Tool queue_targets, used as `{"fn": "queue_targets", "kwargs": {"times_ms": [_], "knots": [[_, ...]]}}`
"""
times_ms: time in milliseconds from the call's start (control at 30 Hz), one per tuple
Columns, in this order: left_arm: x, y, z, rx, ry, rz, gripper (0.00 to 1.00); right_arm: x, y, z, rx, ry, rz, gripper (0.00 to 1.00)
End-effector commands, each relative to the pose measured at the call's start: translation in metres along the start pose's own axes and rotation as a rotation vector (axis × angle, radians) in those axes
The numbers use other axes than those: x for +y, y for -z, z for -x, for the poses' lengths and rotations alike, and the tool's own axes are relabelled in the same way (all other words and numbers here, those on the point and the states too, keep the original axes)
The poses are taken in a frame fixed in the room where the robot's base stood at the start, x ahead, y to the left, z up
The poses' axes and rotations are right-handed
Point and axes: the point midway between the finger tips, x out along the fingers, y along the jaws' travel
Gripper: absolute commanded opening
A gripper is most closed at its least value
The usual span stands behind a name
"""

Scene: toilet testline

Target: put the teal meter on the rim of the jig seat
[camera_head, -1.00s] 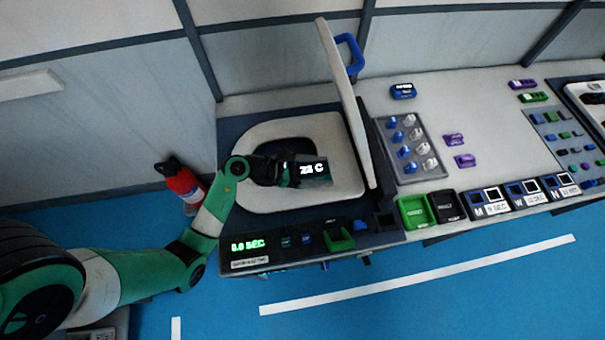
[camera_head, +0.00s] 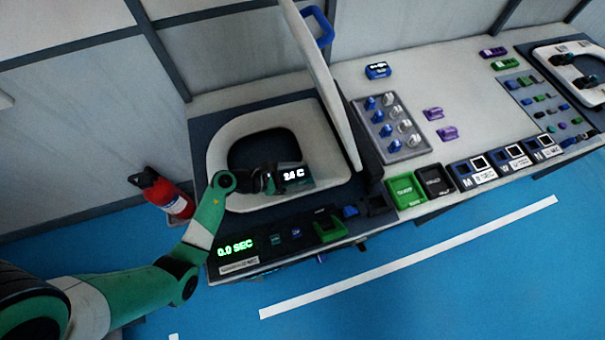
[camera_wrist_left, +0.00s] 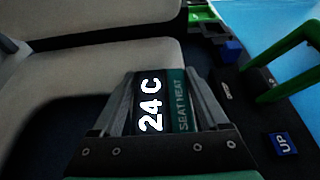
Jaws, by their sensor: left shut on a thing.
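The jig seat (camera_head: 227,136) is a white, horseshoe-shaped toilet seat on a dark base, with its lid (camera_head: 318,80) raised at the right. My left gripper (camera_head: 276,179) is over the near part of the seat. It is shut on the teal meter (camera_head: 294,176), whose dark display reads "24 C". In the left wrist view the meter (camera_wrist_left: 160,103) sits between the two fingers, with "SEAT HEAT" on its teal side. The pale seat rim (camera_wrist_left: 92,78) shows beyond and left of it. I cannot tell whether the meter touches the rim. My right gripper is not in view.
A front panel with a "0.0 SEC" display (camera_head: 236,247) and a green bracket (camera_head: 329,229) runs along the seat's near edge. A tray of blue and white knobs (camera_head: 391,127) stands right of the lid. A red extinguisher (camera_head: 166,193) stands on the floor at left.

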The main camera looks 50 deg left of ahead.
Motion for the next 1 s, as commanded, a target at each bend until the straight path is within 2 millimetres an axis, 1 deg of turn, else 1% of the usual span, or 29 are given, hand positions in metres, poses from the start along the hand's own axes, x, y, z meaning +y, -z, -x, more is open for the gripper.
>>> {"fn": "queue_targets", "kwargs": {"times_ms": [100, 133, 233, 267, 567, 667, 767, 867, 1000], "knots": [[0.0, 0.003, -0.002, -0.001, 0.0, 0.0, 0.05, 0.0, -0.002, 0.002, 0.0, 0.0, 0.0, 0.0], [0.0, 0.003, -0.001, 0.0, 0.0, 0.0, 0.81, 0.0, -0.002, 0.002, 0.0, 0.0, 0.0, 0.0], [0.0, 0.002, -0.001, 0.0, 0.0, 0.0, 0.99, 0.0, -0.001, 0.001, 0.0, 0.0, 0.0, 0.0], [0.0, 0.002, -0.001, 0.0, 0.0, 0.0, 1.0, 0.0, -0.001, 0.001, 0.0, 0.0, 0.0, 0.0], [0.0, 0.002, -0.001, 0.0, 0.0, 0.0, 1.0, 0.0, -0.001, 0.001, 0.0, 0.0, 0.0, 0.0], [0.0, -0.003, 0.002, 0.0, -0.001, 0.0, 1.0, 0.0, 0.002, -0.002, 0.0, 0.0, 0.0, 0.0], [0.001, -0.002, 0.015, 0.001, -0.004, 0.003, 1.0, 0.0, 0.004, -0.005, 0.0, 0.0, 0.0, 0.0], [0.001, -0.003, 0.038, 0.001, -0.006, 0.004, 1.0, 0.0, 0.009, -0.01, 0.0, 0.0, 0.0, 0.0], [0.002, -0.003, 0.073, -0.001, -0.008, 0.004, 1.0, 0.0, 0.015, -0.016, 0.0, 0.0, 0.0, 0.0]]}}
